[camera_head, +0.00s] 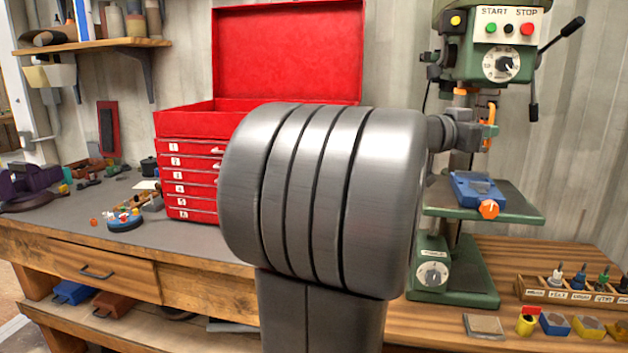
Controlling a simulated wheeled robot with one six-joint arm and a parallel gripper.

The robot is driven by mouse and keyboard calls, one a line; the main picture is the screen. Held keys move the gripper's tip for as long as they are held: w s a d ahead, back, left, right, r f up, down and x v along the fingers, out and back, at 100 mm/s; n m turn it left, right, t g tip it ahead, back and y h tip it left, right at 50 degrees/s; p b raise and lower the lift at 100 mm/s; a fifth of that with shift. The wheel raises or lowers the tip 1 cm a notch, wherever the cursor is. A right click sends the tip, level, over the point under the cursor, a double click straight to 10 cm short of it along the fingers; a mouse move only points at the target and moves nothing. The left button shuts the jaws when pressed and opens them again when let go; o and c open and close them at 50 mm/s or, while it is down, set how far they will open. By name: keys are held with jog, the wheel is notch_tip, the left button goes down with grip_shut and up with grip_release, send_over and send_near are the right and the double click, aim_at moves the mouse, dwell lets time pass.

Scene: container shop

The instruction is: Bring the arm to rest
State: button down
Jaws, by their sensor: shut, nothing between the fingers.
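My arm's large grey ribbed link fills the middle of the head view, close to the camera. It hides part of the bench, the red tool chest and the drill press. Beyond its right side a small grey wrist part reaches to the right. My gripper (489,132) shows small at its end, in front of the drill press column and above the press table. It is shut with nothing in it. The rest of the arm is hidden behind the large link.
The green drill press (505,55) stands at right, with a blue vise (476,186) on its table. An open red tool chest (185,180) stands on the workbench (180,232). Small items crowd the bench's left end. A labelled wooden rack (565,292) and small containers sit at lower right.

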jog(key=p, duration=0.1)
jog(key=a+g+p, duration=0.1)
jog(key=w+a+m+p, duration=0.1)
jog(key=shift+a+r+g+h, duration=0.25)
jog(key=shift+r+g+h, duration=0.05)
jog(key=shift+g+h, duration=0.1)
